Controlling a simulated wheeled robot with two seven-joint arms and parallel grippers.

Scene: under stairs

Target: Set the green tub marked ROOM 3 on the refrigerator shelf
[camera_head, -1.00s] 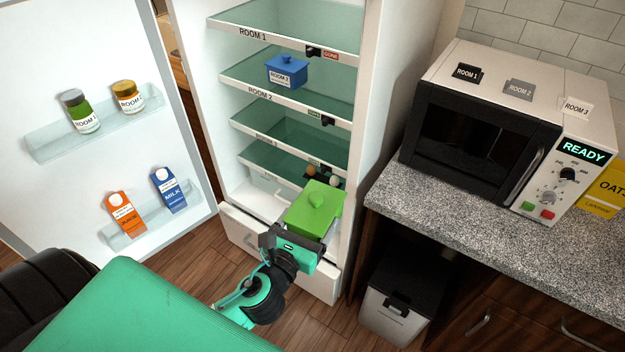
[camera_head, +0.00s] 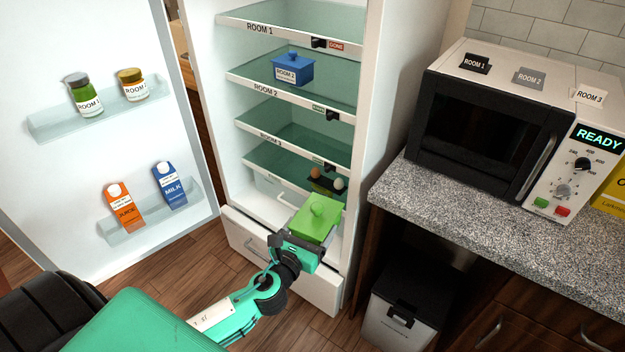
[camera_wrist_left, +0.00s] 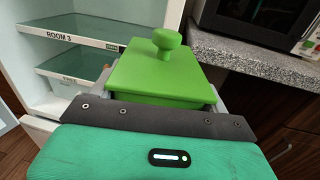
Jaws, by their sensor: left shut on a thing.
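The green tub (camera_head: 314,222) with a knobbed lid is held in my left gripper (camera_head: 305,243), in front of the lower part of the open refrigerator. It also shows upright in the left wrist view (camera_wrist_left: 160,75), with my left gripper (camera_wrist_left: 160,105) shut on it. Its label is not in view. The refrigerator shelf marked ROOM 3 (camera_head: 270,138) is above and behind the tub; its label also shows in the left wrist view (camera_wrist_left: 60,37). I see nothing standing on that shelf. My right gripper is not in view.
A blue tub (camera_head: 292,70) stands on the ROOM 2 shelf. Eggs (camera_head: 339,184) sit low in the refrigerator, behind the tub. The open door (camera_head: 110,45) with jars and cartons is at left. A drawer front (camera_head: 255,250) juts out below. The counter (camera_head: 440,205) and microwave (camera_head: 490,130) are at right.

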